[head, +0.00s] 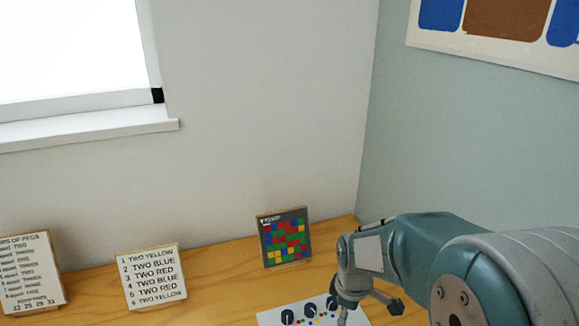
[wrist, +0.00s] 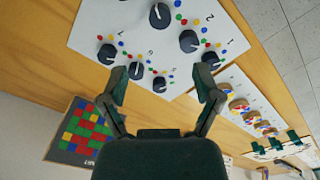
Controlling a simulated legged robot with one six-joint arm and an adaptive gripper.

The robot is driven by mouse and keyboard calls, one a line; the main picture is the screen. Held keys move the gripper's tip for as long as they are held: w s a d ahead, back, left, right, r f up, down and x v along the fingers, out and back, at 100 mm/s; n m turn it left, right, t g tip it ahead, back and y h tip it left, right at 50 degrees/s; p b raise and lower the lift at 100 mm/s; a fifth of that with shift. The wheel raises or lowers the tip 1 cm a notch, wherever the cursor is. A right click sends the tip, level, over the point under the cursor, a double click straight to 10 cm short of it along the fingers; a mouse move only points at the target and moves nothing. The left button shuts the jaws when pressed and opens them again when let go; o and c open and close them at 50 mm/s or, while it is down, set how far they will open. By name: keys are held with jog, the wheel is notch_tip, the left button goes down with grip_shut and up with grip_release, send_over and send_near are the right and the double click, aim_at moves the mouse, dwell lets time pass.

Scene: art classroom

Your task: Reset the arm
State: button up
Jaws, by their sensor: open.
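My gripper (head: 370,304) is at the lower right of the head view, beside the back part of the wooden table (head: 215,265). In the wrist view my gripper (wrist: 168,84) has its two dark fingers spread apart with nothing between them. Beyond the fingertips lies a white panel (wrist: 100,22) with several black knobs and small coloured dots. Part of this panel (head: 270,317) also shows at the bottom of the head view, partly cut off by the frame. My arm comes in from the right.
A coloured grid card (head: 285,238) leans at the back of the table; two text cards (head: 155,276) (head: 30,272) stand to its left. In the wrist view, a second white panel (wrist: 228,78) holds round coloured pieces, with green clip-like pieces (wrist: 276,146) farther right. Walls close off the back and right.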

jog(key=s+r+m+t, duration=0.5)
jog(key=s+r+m, duration=0.6)
jog(key=s+r, duration=0.4)
jog(key=shift+r+m, duration=0.3)
jog(key=shift+r, duration=0.3)
dwell(1.1)
